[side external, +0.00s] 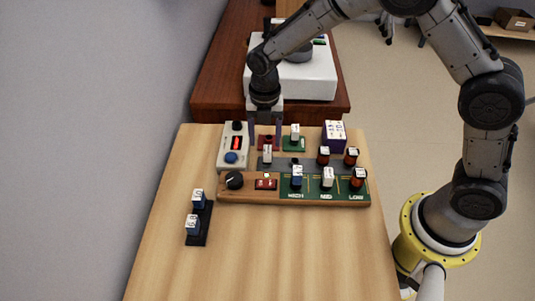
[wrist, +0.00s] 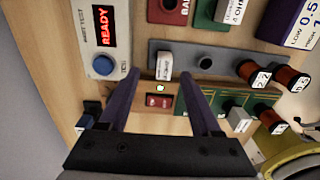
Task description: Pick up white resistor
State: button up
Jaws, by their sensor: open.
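A white block-shaped part (side external: 267,154) stands on the grey strip. In the wrist view this white part (wrist: 165,65) shows just beyond and between the fingertips. Another white part (side external: 295,131) stands on a small green block at the back, and a third white part (side external: 327,178) stands in the MID place of the green board. I cannot tell from the labels which one is the resistor meant. My gripper (side external: 265,136) points down above the grey strip, fingers apart and empty. It also shows in the wrist view (wrist: 160,79).
A tester (wrist: 103,64) reading READY stands left. Orange-black cylinders (side external: 351,157) stand right on the strip, and a purple box (side external: 334,135) behind. The wooden-framed green board (side external: 312,185) lies in front. The front table is clear.

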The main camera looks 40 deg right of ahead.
aim_at(267, 149)
jog(key=shift+s+d+f, duration=0.1)
jog(key=shift+s+f, duration=0.05)
jog(key=shift+f, duration=1.2)
jog(key=shift+s+d+f, duration=0.1)
jog(key=shift+f, duration=1.2)
grip_shut()
